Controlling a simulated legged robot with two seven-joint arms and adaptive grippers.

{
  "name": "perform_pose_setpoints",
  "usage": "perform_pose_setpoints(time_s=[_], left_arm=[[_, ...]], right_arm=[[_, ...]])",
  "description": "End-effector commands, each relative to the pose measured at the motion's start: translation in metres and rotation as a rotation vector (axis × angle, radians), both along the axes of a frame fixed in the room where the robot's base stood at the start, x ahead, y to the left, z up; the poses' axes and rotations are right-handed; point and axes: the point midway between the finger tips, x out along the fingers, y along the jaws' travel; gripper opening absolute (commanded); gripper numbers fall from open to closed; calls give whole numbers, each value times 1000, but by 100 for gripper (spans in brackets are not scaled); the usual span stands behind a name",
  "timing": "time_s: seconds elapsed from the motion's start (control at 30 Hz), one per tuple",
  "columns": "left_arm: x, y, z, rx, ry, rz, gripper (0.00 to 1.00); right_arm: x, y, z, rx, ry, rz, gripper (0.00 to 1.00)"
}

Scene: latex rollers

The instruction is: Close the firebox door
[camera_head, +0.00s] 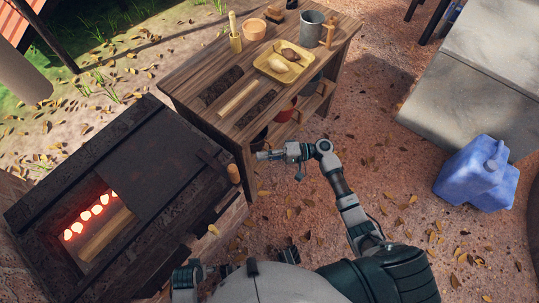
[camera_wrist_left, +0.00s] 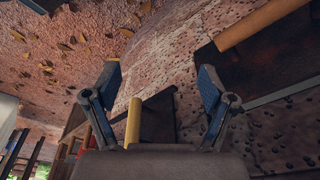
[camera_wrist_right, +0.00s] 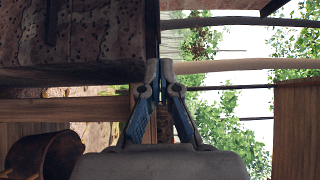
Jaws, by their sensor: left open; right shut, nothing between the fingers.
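The firebox (camera_head: 60,175) is a dark, rough block at the left in the head view. Its opening shows glowing coals (camera_head: 88,217) and a piece of wood (camera_head: 106,233). A dark plate (camera_head: 150,165) covers the part beside the opening. A wooden handle (camera_head: 233,173) sticks up at its right side. My right gripper (camera_head: 262,155) is shut and empty, just above and right of that handle, apart from it. My left gripper (camera_wrist_left: 158,75) is open; a yellowish wooden cylinder (camera_wrist_left: 133,122) appears between its fingers, but contact cannot be told.
A reddish pot (camera_head: 287,114) sits below. A blue canister (camera_head: 480,175) and a stone block (camera_head: 485,70) stand right.

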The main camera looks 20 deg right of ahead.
Motion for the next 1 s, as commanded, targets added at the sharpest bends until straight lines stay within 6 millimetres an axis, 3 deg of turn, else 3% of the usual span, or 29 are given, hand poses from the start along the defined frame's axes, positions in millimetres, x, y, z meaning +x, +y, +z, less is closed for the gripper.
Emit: perform_pose_setpoints(time_s=[0.23, 0.4, 1.0], left_arm=[[0, 1, -8, 3, 5, 0, 83], [-1, 0, -21, 1, 6, -3, 83], [-1, -1, -30, 0, 7, -3, 83]], right_arm=[[8, 54, 1, 2, 0, 1, 0], [-7, 74, 1, 1, 0, 0, 0], [-16, 87, 0, -1, 1, -1, 0]])
